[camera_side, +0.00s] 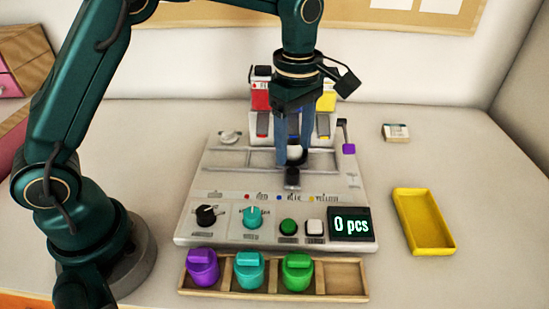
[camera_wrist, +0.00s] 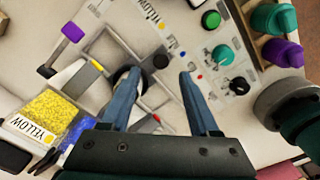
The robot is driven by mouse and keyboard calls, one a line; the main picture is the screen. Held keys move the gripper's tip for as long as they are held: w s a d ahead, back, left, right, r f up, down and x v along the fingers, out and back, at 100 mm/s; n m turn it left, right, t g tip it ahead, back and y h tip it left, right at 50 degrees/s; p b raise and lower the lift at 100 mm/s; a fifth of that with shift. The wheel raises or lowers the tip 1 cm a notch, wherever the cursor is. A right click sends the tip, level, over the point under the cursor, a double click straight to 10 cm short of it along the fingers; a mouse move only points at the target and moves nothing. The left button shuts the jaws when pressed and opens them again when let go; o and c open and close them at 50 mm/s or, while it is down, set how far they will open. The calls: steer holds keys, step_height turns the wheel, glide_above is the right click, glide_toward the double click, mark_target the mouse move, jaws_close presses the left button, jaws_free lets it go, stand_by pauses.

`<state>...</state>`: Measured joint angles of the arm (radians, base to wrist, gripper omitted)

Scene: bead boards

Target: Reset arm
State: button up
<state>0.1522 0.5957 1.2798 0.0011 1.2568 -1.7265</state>
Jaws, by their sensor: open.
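My gripper (camera_side: 292,158) hangs pointing down over the middle of the bead dispenser panel (camera_side: 215,180). Its two blue fingers are apart; in the wrist view the open gripper (camera_wrist: 159,73) has nothing clearly held between its tips. A small white part (camera_side: 295,152) with a dark piece below it shows at the fingers in the side view; I cannot tell whether they touch it. The panel's display (camera_side: 352,225) reads "0 pcs". A black knob (camera_side: 207,216), a teal knob (camera_side: 253,217), a green button (camera_side: 289,227) and a white button (camera_side: 314,228) line its front.
Red (camera_side: 260,96) and yellow (camera_side: 327,100) hoppers stand behind; blue beads (camera_wrist: 78,135) show in the wrist view. A purple-tipped lever (camera_side: 348,149) rises at right. A wooden rack (camera_side: 345,278) holds purple, teal and green jars. A yellow tray (camera_side: 424,220) lies right, amid clear table.

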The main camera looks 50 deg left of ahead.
steer(key=s+a+r+m+t, duration=0.4)
steer(key=s+r, duration=0.4)
steer(key=r, duration=0.3)
steer(key=s+a+f+m+t, duration=0.1)
steer(key=s+f+m, duration=0.4)
steer(key=s+m, duration=0.4)
steer(key=shift+f+m, duration=0.15)
steer(key=shift+m, duration=2.35)
steer(key=shift+s, duration=0.1)
